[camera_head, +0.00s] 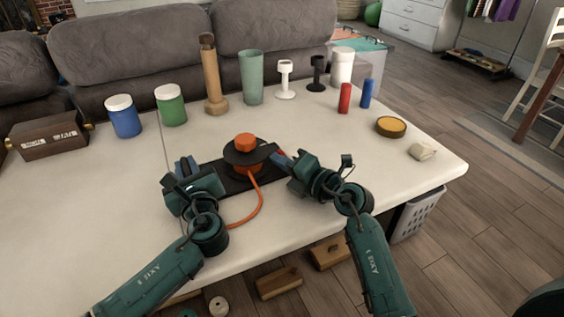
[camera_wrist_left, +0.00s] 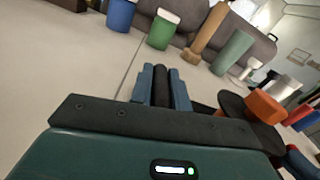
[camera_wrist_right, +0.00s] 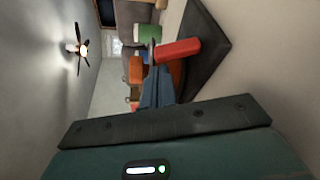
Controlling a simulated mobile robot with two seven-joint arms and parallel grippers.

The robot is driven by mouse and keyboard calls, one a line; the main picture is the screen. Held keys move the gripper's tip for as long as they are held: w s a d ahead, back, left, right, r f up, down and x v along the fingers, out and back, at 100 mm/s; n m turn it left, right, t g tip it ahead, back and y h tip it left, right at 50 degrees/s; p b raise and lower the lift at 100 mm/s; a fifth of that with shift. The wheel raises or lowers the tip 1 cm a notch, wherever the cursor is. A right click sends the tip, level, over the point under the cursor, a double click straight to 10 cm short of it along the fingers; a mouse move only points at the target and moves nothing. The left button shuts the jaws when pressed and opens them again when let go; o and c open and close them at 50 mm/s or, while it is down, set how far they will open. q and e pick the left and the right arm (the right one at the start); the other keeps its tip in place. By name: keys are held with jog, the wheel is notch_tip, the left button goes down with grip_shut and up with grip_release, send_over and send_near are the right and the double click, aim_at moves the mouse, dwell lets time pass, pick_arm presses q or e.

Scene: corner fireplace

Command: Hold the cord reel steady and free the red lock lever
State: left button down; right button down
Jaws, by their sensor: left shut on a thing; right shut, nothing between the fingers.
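The cord reel (camera_head: 259,158) stands on a dark base plate (camera_head: 228,186), with black discs, an orange knob on top and an orange cord curling onto the table in front. My left gripper (camera_head: 184,167) is at the plate's left end. In the left wrist view its fingers are shut on a black round handle (camera_wrist_left: 160,73). The red lock lever (camera_wrist_right: 178,50) shows in the right wrist view, just beyond the fingertips of my right gripper (camera_wrist_right: 154,72). That gripper is shut and empty, close beside the lever. I cannot tell whether they touch.
Behind stand a blue jar (camera_head: 124,120), a green jar (camera_head: 171,108), a wooden holder (camera_head: 213,85) and a green tumbler (camera_head: 251,78). The table's left front is clear.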

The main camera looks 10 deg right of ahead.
jog(key=shift+d+r+m+y, duration=0.2)
jog(key=shift+d+m+y, duration=0.1)
jog(key=shift+m, duration=0.4)
jog(key=shift+w+d+r+m+t, duration=0.15)
jog(key=shift+d+m+t, duration=0.25)
jog(key=shift+m, duration=0.3)
jog(key=m, duration=0.1)
jog(key=d+m, duration=0.1)
jog(key=shift+w+r+m+t+y, duration=0.1)
jog(key=shift+m+t+y, duration=0.2)
jog(key=shift+t, duration=0.1)
jog(key=v, duration=1.2)
jog(key=shift+d, duration=0.1)
pick_arm(q)
jog(key=c, duration=1.3)
grip_release()
